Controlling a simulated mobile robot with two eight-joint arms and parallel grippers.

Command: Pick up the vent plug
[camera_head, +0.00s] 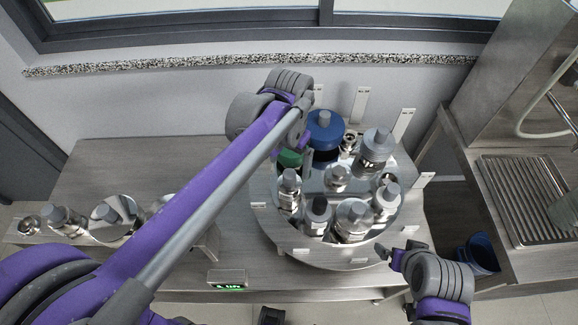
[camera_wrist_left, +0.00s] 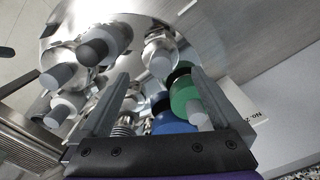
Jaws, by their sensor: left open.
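My left gripper (camera_head: 306,134) hangs over the back left of a round metal tray (camera_head: 268,205). In the left wrist view its two fingers (camera_wrist_left: 158,100) stand wide apart with nothing gripped. A green part (camera_wrist_left: 184,98) with a grey knob lies near one finger, and a blue part (camera_wrist_left: 172,124) sits beside it. The blue part shows in the head view (camera_head: 322,146), and the green one (camera_head: 290,158) is partly hidden by my arm. I cannot tell which part is the vent plug. My right gripper (camera_head: 398,252) is beside the tray's front right edge; its jaw opening is unclear.
Several metal parts with grey knobs (camera_head: 353,222) crowd the tray. Upright plates (camera_head: 403,124) rise at its rim. More metal parts (camera_head: 66,220) stand at the left. A small green display (camera_head: 228,280) is at the table's front. A blue bin (camera_head: 477,255) stands right.

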